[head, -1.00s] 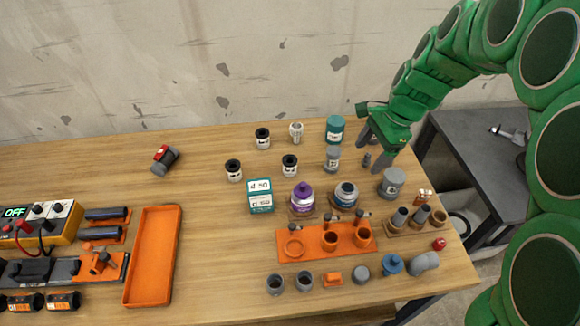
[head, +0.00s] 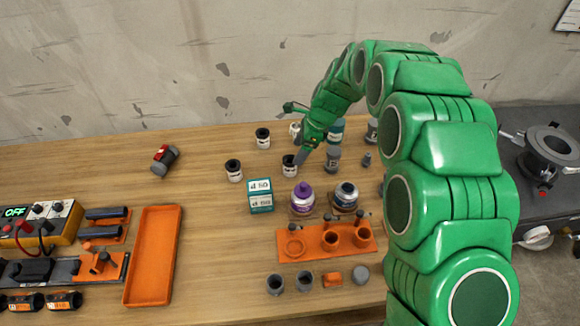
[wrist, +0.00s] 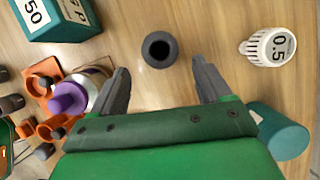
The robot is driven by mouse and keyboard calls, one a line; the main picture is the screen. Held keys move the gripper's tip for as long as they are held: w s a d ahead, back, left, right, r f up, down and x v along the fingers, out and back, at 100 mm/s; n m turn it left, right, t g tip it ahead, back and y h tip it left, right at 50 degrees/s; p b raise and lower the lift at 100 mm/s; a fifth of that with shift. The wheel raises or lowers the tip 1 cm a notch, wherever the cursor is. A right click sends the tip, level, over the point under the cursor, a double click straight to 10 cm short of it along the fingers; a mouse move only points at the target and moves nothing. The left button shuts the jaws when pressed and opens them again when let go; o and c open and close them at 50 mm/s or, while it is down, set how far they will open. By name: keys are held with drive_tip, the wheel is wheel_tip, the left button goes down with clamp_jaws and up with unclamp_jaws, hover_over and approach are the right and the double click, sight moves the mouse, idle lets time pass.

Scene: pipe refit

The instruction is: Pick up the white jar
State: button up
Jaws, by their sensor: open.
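Small white jars with dark round tops stand on the wooden table. In the head view one (head: 263,138) is at the back, one (head: 234,171) at the left, and one (head: 290,170) is partly hidden by my gripper (head: 303,157). I cannot tell which one the task means. In the wrist view a dark round top (wrist: 160,49) lies just ahead of and between the fingers of my gripper (wrist: 160,66), which is open and empty. A white ribbed container marked 0.5 (wrist: 272,46) is to the right there; in the head view it is mostly behind my gripper.
A purple-topped bottle (head: 302,198) and a teal-and-white box (head: 261,196) stand close by. A teal jar (head: 336,130) and a grey bottle (head: 333,158) are right of the gripper. An orange rack (head: 325,240) is in front.

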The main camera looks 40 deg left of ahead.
sight(290, 166)
drive_tip(key=shift+x, duration=3.85)
drive_tip(key=shift+a, duration=0.1)
drive_tip(key=shift+c, duration=0.3)
drive_tip(key=c, duration=1)
drive_tip(key=shift+r, duration=0.15)
